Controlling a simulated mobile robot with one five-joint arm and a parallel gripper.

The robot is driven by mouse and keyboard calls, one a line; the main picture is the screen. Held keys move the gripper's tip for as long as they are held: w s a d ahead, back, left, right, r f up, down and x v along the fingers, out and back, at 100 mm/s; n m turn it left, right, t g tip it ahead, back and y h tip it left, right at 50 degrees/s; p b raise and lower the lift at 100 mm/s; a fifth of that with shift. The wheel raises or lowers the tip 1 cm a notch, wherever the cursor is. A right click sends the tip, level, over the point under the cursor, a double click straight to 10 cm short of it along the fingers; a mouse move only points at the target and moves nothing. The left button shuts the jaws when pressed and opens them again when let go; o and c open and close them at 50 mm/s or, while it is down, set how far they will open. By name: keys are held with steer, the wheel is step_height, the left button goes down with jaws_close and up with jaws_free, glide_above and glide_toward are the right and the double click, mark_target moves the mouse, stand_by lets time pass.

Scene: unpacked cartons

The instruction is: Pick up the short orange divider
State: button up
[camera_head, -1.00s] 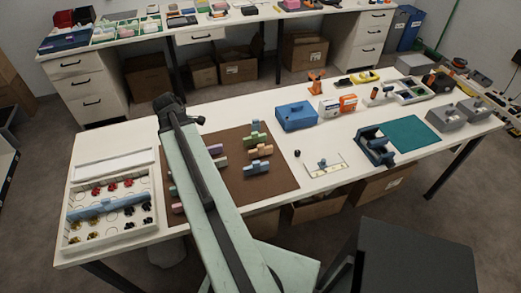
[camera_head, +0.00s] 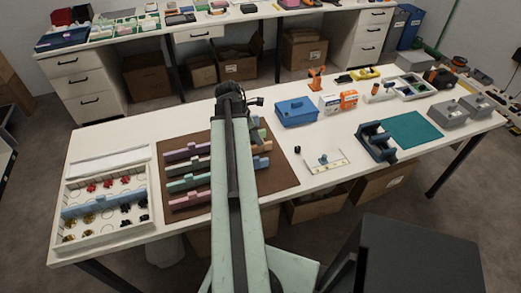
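The short orange divider (camera_head: 264,148) lies on the brown mat (camera_head: 283,178), just right of my arm. Only its right part shows; my arm covers the rest. A short blue divider (camera_head: 262,162) is in front of it and short green dividers (camera_head: 259,134) are behind it, also partly covered. My arm reaches over the mat, and its black end (camera_head: 230,92) is in the air beyond the dividers in the picture. My gripper's fingers cannot be made out, so I cannot tell whether they are open or hold anything.
Long purple (camera_head: 187,152), green, teal and pink (camera_head: 188,200) dividers lie on the mat's left half. A white compartment tray (camera_head: 97,240) stands at the left. A blue box (camera_head: 296,112) is at the back right of the mat. The mat's right strip is bare.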

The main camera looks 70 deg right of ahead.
steer(key=b+x, duration=0.3)
steer(key=x, duration=0.1)
steer(key=shift+s+a+f, duration=0.1)
steer(key=shift+a+f, duration=0.05)
jaws_close()
steer(key=shift+r+p, duration=0.25)
steer(key=shift+p, duration=0.05)
step_height(320, 180, up, 10)
steer(key=p, duration=1)
steer(key=shift+r, duration=0.1)
